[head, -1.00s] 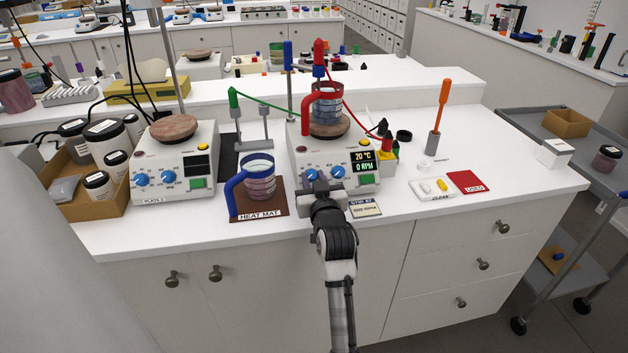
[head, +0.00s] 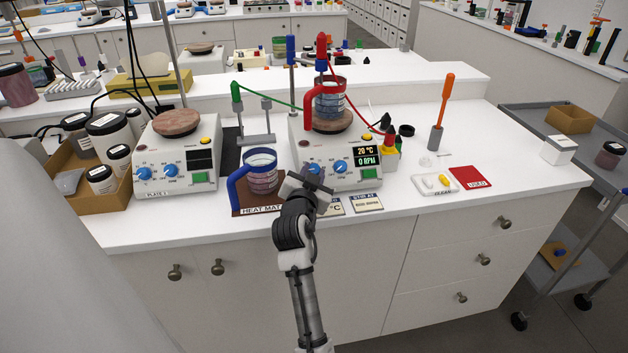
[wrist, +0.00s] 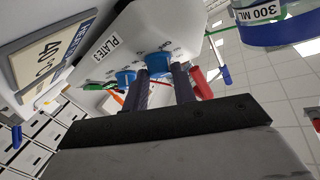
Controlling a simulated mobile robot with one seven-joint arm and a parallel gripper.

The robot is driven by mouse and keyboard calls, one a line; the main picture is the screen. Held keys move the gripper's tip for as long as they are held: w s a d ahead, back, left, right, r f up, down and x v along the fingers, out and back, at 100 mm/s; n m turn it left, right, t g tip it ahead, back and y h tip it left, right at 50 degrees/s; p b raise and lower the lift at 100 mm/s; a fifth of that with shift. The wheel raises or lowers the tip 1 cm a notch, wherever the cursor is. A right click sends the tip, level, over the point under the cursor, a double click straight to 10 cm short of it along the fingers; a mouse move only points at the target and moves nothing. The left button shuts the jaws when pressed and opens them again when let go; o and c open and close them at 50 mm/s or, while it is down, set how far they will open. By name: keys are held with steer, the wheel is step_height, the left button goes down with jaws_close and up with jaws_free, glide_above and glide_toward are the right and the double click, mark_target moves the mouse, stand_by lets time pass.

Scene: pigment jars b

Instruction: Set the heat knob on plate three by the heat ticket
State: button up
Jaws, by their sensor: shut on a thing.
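Plate three (head: 361,183) is a white hotplate with two blue knobs and a display reading 20 °C and 0 RPM; its PLATE 3 label shows in the wrist view (wrist: 107,46). My gripper (head: 312,177) is at its front, at the left knob (head: 314,168). In the wrist view my two dark fingers (wrist: 160,76) are shut on this blue knob (wrist: 157,62). The right knob (head: 340,166) is free beside them. The heat ticket (head: 334,208) lies in front of the plate, partly hidden by my wrist; the wrist view shows 40 °C on it (wrist: 50,55). The knob's pointer is not readable.
A blue-handled beaker (head: 262,175) stands on the heat mat (head: 243,208), close to my wrist's left. A red-handled beaker (head: 329,100) sits on plate three's top. A second ticket (head: 367,202) lies to the right. Plate one (head: 175,180) stands at left.

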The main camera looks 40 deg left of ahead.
steer(key=shift+a+m+h+b, duration=0.1)
steer(key=shift+m+h+b, duration=0.6)
steer(key=shift+m, duration=0.4)
steer(key=o, duration=1)
steer(key=shift+s, duration=0.1)
steer(key=b+v, duration=0.3)
steer(key=v, duration=1)
steer(key=shift+s+b, duration=0.4)
steer(key=shift+r, duration=0.1)
